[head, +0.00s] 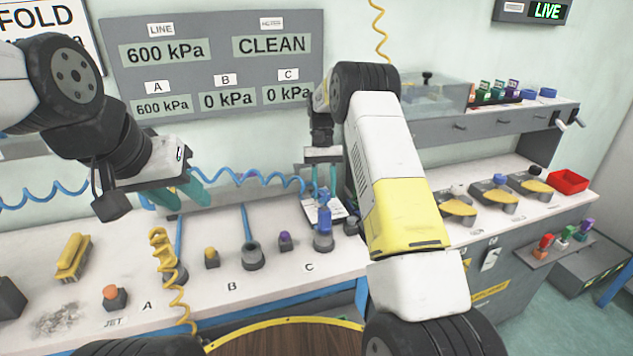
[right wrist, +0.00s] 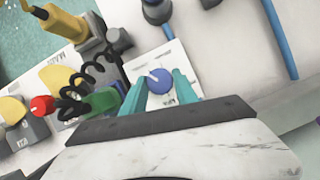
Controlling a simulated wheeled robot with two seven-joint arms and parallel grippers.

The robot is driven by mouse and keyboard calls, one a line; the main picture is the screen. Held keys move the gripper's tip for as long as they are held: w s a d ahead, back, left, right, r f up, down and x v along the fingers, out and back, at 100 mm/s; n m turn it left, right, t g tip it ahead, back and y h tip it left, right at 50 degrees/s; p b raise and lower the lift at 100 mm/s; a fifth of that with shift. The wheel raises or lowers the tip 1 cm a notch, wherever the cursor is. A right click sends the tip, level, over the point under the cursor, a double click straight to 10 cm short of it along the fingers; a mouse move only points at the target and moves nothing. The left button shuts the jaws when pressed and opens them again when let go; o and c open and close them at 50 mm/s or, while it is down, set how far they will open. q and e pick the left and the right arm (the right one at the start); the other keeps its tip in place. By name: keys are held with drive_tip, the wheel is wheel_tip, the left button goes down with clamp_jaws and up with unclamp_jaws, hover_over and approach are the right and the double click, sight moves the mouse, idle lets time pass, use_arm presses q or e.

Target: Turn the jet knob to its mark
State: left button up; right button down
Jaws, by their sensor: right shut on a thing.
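A blue round knob (right wrist: 158,80) with a white pointer line sits on a white marked plate (right wrist: 150,62) in the right wrist view. The plate's print is too small to read for certain. The teal fingers of my right gripper (right wrist: 160,88) stand on both sides of the knob and are shut on it. In the head view my right gripper (head: 323,180) points down over the white plate (head: 338,210) on the bench, right of station C. My left gripper (head: 180,195) is open and empty above the back left of the bench.
An orange button (head: 113,297) stands by a JET label at the front left, near a yellow brush (head: 73,257). Labels A, B and C mark stations with hoses and small knobs. A grey gauge panel (head: 215,65) hangs behind. Yellow-topped fixtures (head: 495,197) stand at right.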

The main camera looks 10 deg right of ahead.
drive_tip(key=shift+m, duration=0.3)
drive_tip(key=c, duration=0.9)
unclamp_jaws()
drive_tip(key=shift+c, duration=0.2)
drive_tip(key=v, duration=0.7)
drive_tip(key=shift+r, duration=0.4)
drive_tip(key=shift+w, duration=0.15)
